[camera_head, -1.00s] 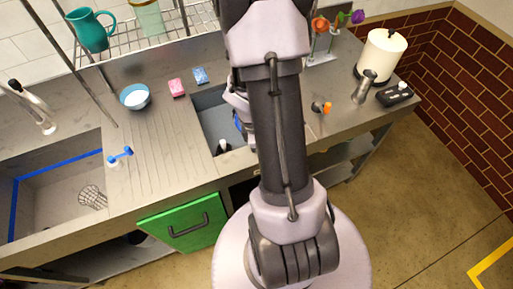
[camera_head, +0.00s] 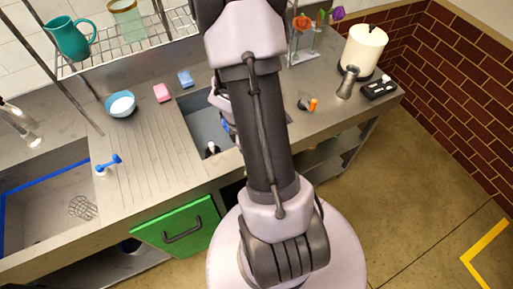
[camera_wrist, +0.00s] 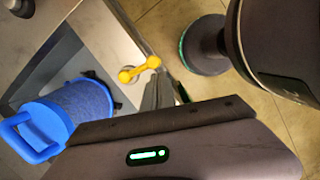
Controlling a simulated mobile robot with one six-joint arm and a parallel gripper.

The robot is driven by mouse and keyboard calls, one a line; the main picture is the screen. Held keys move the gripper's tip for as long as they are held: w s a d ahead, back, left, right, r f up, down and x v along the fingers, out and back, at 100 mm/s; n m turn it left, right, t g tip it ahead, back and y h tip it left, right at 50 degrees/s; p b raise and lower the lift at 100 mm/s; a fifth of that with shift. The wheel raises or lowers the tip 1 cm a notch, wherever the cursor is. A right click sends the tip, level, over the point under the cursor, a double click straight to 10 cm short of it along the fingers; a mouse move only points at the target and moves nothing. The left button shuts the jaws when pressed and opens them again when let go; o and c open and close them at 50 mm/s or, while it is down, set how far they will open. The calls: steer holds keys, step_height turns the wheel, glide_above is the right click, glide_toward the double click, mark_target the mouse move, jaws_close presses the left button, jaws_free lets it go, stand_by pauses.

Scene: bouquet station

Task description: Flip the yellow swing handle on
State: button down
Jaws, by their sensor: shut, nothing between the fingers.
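The yellow swing handle (camera_wrist: 138,69) shows in the wrist view as a short bar with rounded ends, on the grey counter beside the counter's edge. My gripper (camera_wrist: 162,83) is shut and empty. Its narrow fingers show just below and to the right of the handle's right end, close to it. I cannot tell whether they touch it. In the head view my arm covers the middle of the counter, and the yellow handle does not show there.
A blue container (camera_wrist: 75,108) with a blue handle stands in the small basin (camera_wrist: 58,62). A white canister (camera_head: 361,48) and a dark block (camera_head: 379,89) stand at the right.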

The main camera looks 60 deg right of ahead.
steer(key=w+a, duration=0.2)
steer(key=shift+w+a+r, duration=0.1)
steer(key=shift+w+a, duration=0.15)
steer(key=shift+w, duration=0.1)
steer(key=p+v, duration=0.4)
steer(key=v, duration=0.6)
steer(key=shift+s+p, duration=0.15)
steer(key=shift+p, duration=0.15)
